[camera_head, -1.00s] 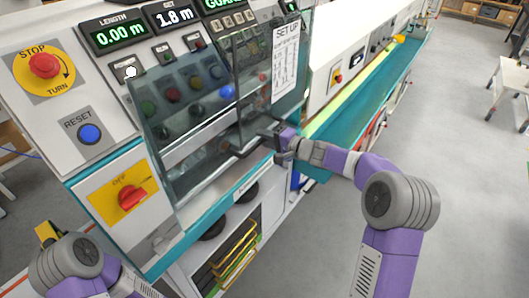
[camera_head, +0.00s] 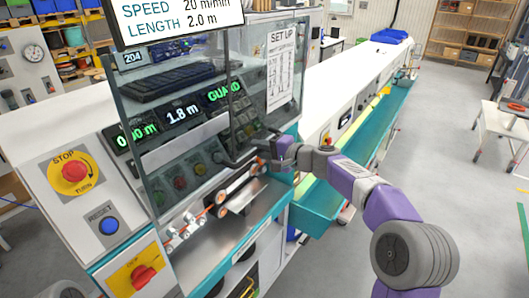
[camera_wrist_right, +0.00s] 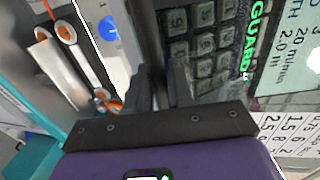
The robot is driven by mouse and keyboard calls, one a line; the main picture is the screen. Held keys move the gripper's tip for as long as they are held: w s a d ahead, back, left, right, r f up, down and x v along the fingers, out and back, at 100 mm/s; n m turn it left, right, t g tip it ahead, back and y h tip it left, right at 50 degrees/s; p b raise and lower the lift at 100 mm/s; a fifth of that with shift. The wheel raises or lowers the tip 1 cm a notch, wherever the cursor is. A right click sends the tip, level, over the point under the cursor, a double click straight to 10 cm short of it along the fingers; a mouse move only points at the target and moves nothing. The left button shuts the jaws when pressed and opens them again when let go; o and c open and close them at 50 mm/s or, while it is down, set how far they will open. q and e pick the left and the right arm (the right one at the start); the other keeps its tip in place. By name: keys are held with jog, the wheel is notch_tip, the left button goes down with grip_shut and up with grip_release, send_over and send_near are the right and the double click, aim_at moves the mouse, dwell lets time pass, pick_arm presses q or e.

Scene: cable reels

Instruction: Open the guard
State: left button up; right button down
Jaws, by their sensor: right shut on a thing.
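The guard (camera_head: 185,135) is a clear, dark-edged panel at the front of the machine in the head view. It stands raised, with its lower edge above the rollers and metal parts below. The panel's keys and displays show through it. My right gripper (camera_head: 268,156) is at the guard's lower right side, shut on its dark handle (camera_head: 232,161). In the right wrist view the two dark fingers (camera_wrist_right: 165,92) close around the dark bar of the handle (camera_wrist_right: 146,40). My left gripper is out of view; only a bit of my left arm shows at the bottom left.
A red stop button (camera_head: 75,172), a blue reset button (camera_head: 108,226) and a red rotary switch (camera_head: 143,276) sit left of the guard. Rollers (camera_head: 222,197) lie exposed under it. A teal trough (camera_head: 322,205) runs back on the right, with open floor beyond.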

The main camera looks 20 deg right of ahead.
jog(key=shift+r, duration=0.15)
jog(key=c, duration=1.1)
grip_release()
jog(key=shift+c, duration=0.2)
jog(key=shift+s+d, duration=0.1)
jog(key=b+v, duration=0.1)
jog(key=v, duration=0.6)
jog(key=shift+s, duration=0.15)
